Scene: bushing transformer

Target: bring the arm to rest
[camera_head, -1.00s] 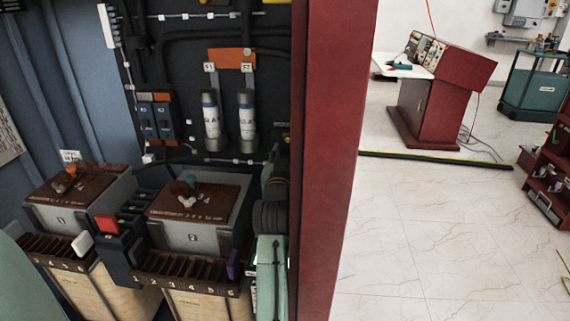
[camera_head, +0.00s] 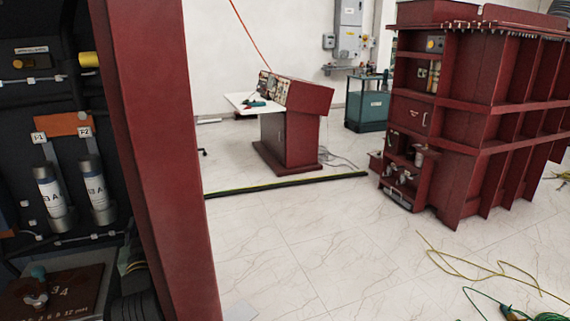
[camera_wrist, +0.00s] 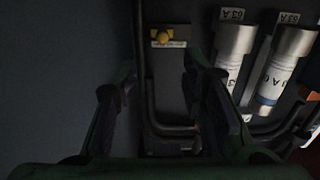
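My gripper (camera_wrist: 158,95) shows only in the wrist view, which is dark. Its two dark fingers stand apart, with nothing seen held between them. Beyond the gap is a panel with a yellow knob (camera_wrist: 165,36) above a small label, and a bent dark cable or pipe. To the right of the fingers are two silver-and-white cylindrical fuses (camera_wrist: 232,62), partly hidden by the right finger. My arm does not clearly show in the head view.
A red cabinet post (camera_head: 160,150) stands close by; left of it are fuses (camera_head: 52,198) in the dark cabinet. A red console (camera_head: 292,125) and a large red ribbed tank (camera_head: 480,130) stand beyond. Yellow cable (camera_head: 480,262) lies on the otherwise largely open tiled floor (camera_head: 300,240).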

